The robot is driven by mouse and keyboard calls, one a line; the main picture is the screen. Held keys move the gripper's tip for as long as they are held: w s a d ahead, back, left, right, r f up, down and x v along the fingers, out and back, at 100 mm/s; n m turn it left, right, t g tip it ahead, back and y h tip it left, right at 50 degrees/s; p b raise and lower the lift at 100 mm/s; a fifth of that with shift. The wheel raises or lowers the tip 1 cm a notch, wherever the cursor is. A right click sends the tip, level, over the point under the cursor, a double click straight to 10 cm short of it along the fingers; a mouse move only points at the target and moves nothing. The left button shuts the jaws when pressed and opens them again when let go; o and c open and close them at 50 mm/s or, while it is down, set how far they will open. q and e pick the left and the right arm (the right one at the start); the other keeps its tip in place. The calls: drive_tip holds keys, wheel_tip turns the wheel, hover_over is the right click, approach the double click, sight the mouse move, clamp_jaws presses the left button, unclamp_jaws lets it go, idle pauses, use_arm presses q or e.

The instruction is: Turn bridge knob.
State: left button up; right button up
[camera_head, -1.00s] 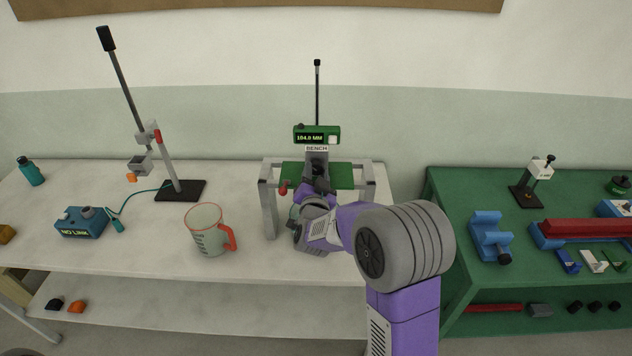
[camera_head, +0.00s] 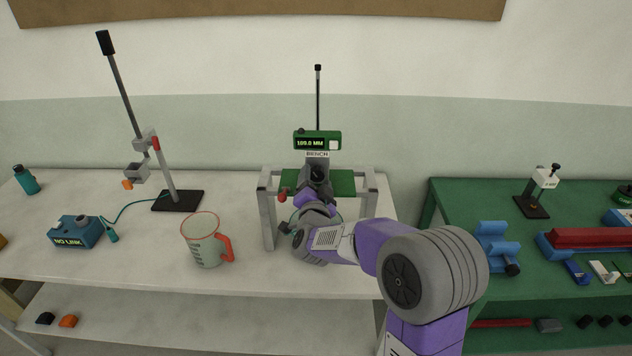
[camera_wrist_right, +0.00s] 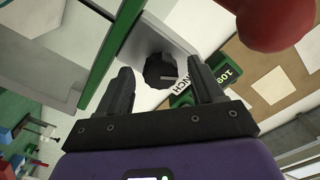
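The bridge is a grey-legged frame (camera_head: 268,222) with a green top, standing on the white bench. Its display box (camera_head: 335,134) stands above, seeming to read about 109.0 MM, over a "BENCH" label. In the right wrist view a black faceted knob (camera_wrist_right: 160,70) sits on a grey plate, just beyond and between the fingertips of my right gripper (camera_wrist_right: 163,80). The fingers are open, with gaps on both sides of the knob. My left gripper is not in view.
A red ball-like handle (camera_wrist_right: 275,18) is close to the gripper in the wrist view. A measuring jug (camera_head: 203,243) stands left of the bridge, with a blue box (camera_head: 76,232) and a clamp stand (camera_head: 178,200) further left. A green table (camera_head: 445,225) is at right.

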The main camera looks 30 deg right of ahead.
drive_tip(key=v, duration=0.7)
drive_tip(key=shift+s+a, duration=0.15)
drive_tip(key=shift+s, duration=0.1)
drive_tip(key=shift+w, duration=0.1)
idle(0.9)
